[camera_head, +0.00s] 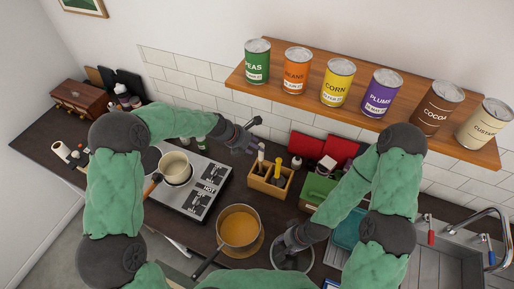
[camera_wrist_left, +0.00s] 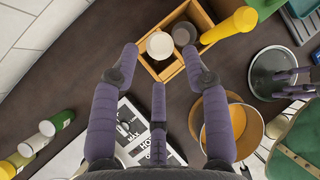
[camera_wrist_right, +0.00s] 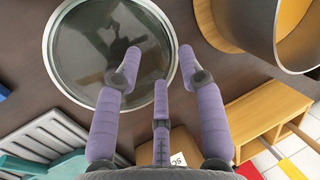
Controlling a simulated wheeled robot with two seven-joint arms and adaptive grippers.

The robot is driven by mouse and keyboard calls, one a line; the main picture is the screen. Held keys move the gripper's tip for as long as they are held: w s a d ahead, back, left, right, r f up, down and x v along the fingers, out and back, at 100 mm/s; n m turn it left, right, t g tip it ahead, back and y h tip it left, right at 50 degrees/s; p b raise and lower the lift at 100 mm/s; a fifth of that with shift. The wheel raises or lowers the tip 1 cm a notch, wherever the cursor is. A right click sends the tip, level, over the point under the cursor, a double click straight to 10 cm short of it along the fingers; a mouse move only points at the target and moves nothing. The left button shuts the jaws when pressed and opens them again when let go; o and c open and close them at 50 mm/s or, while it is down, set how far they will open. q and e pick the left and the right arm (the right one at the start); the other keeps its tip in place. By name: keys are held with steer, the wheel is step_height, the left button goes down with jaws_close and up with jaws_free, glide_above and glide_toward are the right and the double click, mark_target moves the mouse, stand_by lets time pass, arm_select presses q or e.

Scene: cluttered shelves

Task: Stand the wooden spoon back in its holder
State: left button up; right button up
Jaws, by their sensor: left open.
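A wooden caddy with compartments (camera_head: 252,182), likely the holder, stands on the counter behind the orange-filled pot. It holds a yellow bottle (camera_head: 277,172) and other bottles. In the left wrist view, the caddy's rim (camera_wrist_left: 157,72) lies beyond the fingertips, with a white-topped bottle (camera_wrist_left: 160,45) between them in the picture. My left gripper (camera_head: 250,136) is open and empty, behind and left of the caddy. My right gripper (camera_head: 289,258) is open over a round glass lid (camera_wrist_right: 88,78), with nothing between its fingers (camera_wrist_right: 158,68). I cannot make out the wooden spoon for certain.
A pot with orange contents (camera_head: 240,228) stands left of the lid, its dark handle pointing lower left. A cream pot (camera_head: 175,168) with a brown handle sits on the stove (camera_head: 208,190). A shelf of cans (camera_head: 365,115) hangs above. The sink (camera_head: 440,250) is at right.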

arm_select(q)
steer(key=v, duration=0.9)
steer(key=shift+s+a+r, duration=0.1)
steer(key=shift+a, duration=0.1)
